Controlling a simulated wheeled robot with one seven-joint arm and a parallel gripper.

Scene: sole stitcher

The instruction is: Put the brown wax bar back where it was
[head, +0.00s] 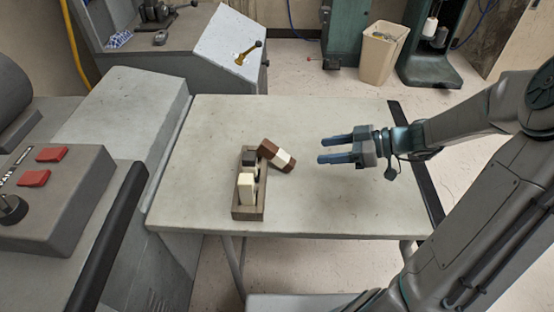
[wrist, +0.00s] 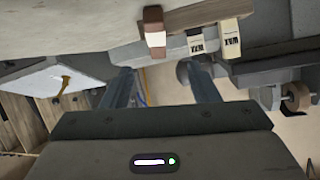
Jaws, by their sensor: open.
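The brown wax bar (head: 276,155), with a pale band around it, lies slanted at the right of the narrow wooden tray (head: 248,214), by its back end. Its upper-left end is at the tray's right wall; whether it rests on that wall I cannot tell. The tray holds a dark bar (head: 249,157) at the back and a cream bar (head: 246,187) toward the front. My gripper (head: 319,149) is open and empty, to the right of the brown bar and apart from it, fingers pointing left. The brown bar also shows in the wrist view (wrist: 153,25), beyond the fingers.
The grey table (head: 340,205) is clear around the tray and under my gripper. A machine with red buttons (head: 34,178) stands at the left. A grey console (head: 180,50) stands behind the table. A beige bin (head: 380,55) is on the floor at the back.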

